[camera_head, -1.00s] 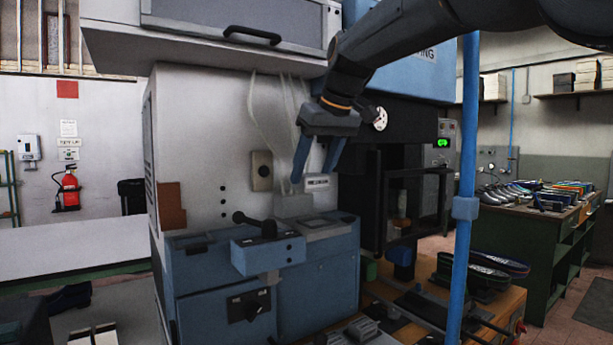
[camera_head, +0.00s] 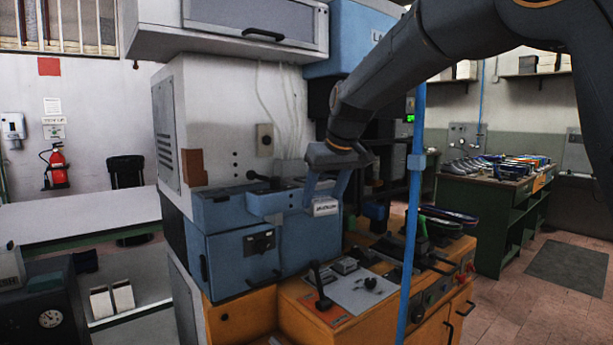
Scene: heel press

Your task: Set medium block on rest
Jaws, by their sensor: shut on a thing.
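My gripper (camera_head: 325,199) points down in front of the blue control housing, with its two blue fingers on either side of a small pale block (camera_head: 325,208). It is shut on this block, which has a white label with dark lettering too small to read; I take it to be the medium block. The block hangs above the orange bench top, clear of it. Small dark and grey blocks (camera_head: 345,266) sit on the bench below. I cannot tell which part there is the rest.
The orange bench (camera_head: 300,292) carries a grey plate with a black lever (camera_head: 318,280). A blue upright pole (camera_head: 411,220) stands in front of it, right of my gripper. Shoes (camera_head: 440,225) lie at the bench's right. A green table (camera_head: 490,205) stands farther right.

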